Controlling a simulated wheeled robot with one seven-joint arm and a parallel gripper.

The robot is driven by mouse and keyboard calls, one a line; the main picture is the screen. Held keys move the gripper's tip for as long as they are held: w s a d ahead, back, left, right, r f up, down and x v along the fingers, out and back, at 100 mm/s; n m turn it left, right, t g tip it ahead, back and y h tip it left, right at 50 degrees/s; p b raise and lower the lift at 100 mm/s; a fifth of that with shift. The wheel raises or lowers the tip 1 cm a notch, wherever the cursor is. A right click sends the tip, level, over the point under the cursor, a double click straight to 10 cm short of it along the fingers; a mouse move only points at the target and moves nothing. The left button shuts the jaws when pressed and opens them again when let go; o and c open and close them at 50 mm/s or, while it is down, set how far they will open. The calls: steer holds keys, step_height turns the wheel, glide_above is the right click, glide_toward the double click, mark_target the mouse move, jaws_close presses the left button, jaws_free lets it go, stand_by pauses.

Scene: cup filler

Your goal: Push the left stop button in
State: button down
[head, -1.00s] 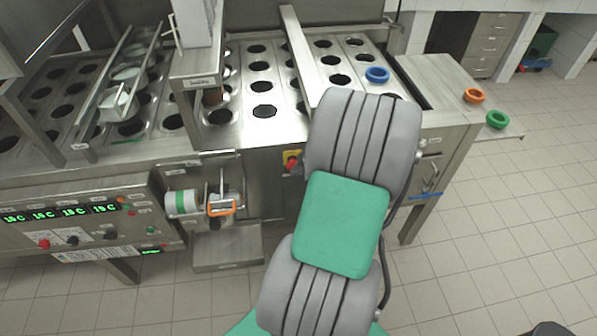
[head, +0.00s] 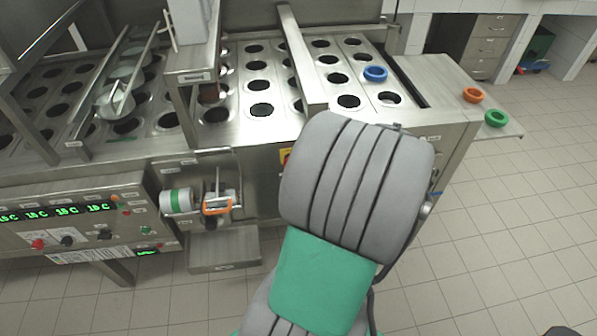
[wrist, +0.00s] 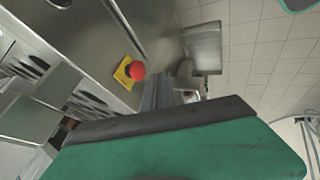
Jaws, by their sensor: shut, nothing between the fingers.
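A red mushroom stop button (wrist: 138,70) sits on a yellow plate (wrist: 123,74) on the steel machine front in the wrist view. It stands out from the panel. In the head view only a sliver of the yellow plate (head: 285,155) shows, and my arm hides the red button. My gripper (wrist: 158,92) is shut and empty in the wrist view. In the picture it is just below and right of the button; I cannot tell the exact gap. In the head view my gripper is hidden behind my arm.
A control panel (head: 75,228) with green displays and a smaller red knob (head: 38,244) is at the left. A label roll (head: 178,201) and orange-framed device (head: 217,206) sit left of my arm.

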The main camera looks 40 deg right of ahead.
steer(key=v, duration=0.5)
steer(key=shift+a, duration=0.15)
